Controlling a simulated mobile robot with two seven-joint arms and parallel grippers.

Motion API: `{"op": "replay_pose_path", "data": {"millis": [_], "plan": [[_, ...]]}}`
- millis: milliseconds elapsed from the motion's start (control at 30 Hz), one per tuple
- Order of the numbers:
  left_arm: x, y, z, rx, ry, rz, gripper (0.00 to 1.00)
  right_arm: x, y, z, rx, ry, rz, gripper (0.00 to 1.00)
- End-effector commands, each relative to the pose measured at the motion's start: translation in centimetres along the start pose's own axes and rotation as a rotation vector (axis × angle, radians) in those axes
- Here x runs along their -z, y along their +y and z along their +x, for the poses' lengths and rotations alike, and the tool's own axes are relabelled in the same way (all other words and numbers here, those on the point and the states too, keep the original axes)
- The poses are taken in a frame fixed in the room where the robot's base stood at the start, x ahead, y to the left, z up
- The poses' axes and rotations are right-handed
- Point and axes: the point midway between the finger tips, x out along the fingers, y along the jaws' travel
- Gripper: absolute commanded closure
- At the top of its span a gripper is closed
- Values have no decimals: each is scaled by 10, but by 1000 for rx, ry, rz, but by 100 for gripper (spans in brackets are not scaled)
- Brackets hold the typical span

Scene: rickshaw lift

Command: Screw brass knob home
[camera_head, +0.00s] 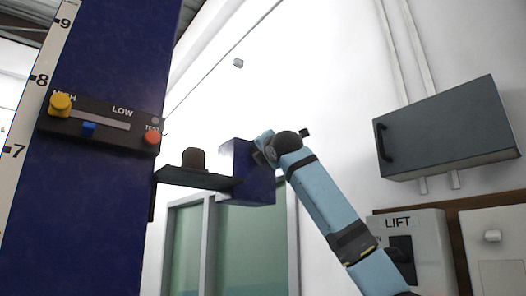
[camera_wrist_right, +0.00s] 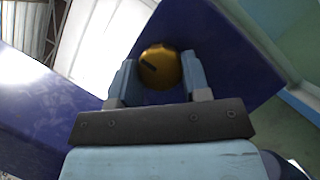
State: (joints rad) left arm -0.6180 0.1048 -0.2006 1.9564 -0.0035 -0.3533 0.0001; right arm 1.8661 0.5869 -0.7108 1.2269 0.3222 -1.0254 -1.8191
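The brass knob (camera_wrist_right: 160,67) shows in the right wrist view as a round golden head with a dark slot, against a dark blue block (camera_wrist_right: 215,45). My right gripper (camera_wrist_right: 158,62) has one finger on each side of the knob, and both fingers appear to touch it. In the head view my right arm comes in from the lower right and its gripper (camera_head: 264,150) meets the blue block at the end of a dark bracket. The knob is hidden there by the gripper. My left gripper is in neither view.
A blue column (camera_head: 110,200) stands at the left with a control panel (camera_head: 105,133) carrying yellow, blue and red controls. A brown cylinder (camera_head: 193,158) sits on the dark bracket (camera_head: 190,178). A grey wall cabinet (camera_head: 450,130) and a LIFT box (camera_head: 420,225) are at the right.

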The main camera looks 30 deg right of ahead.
Motion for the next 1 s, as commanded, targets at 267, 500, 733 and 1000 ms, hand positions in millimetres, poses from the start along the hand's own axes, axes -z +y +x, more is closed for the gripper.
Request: {"op": "replay_pose_path", "data": {"millis": [267, 500, 733, 1000], "plan": [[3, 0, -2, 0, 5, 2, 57, 0, 1, 0, 1, 0, 5, 80], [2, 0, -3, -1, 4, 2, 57, 0, 2, 0, 27, 2, 67, 80], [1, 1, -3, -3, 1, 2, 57, 0, 3, 0, 95, 7, 216, 80], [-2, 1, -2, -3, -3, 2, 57, -1, 5, 0, 197, 14, 448, 80]]}}
